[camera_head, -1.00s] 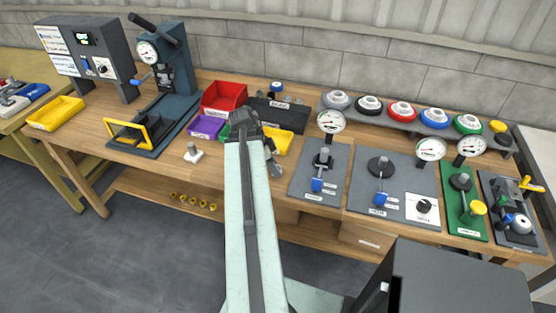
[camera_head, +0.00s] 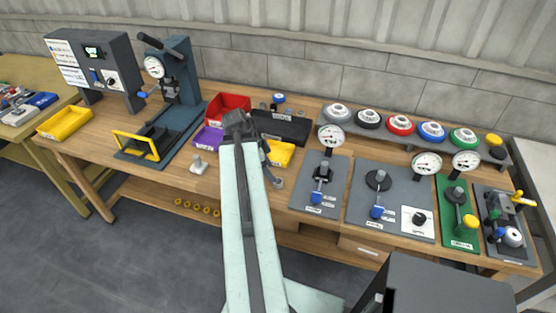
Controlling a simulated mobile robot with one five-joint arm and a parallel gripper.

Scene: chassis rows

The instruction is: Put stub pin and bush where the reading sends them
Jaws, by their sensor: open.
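A small pale block with an upright grey pin (camera_head: 199,165) stands near the bench's front edge; I cannot tell if it is the stub pin or bush. My gripper (camera_head: 273,180) hangs past my arm's elbow, low over the front of the bench, right of that block. It is open, small in view and partly hidden by my arm; I see nothing held. A grey console with a lit green display (camera_head: 93,52) stands at the back left; its digits are too small to read. Dial gauges (camera_head: 331,136) stand on the right-hand fixtures.
Red (camera_head: 226,107), purple (camera_head: 209,139) and yellow (camera_head: 281,153) bins sit mid-bench beside a black tray (camera_head: 283,127). A dark press (camera_head: 178,75) stands left, a yellow bin (camera_head: 64,122) at far left. Several coloured round pieces line the back rail (camera_head: 414,137).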

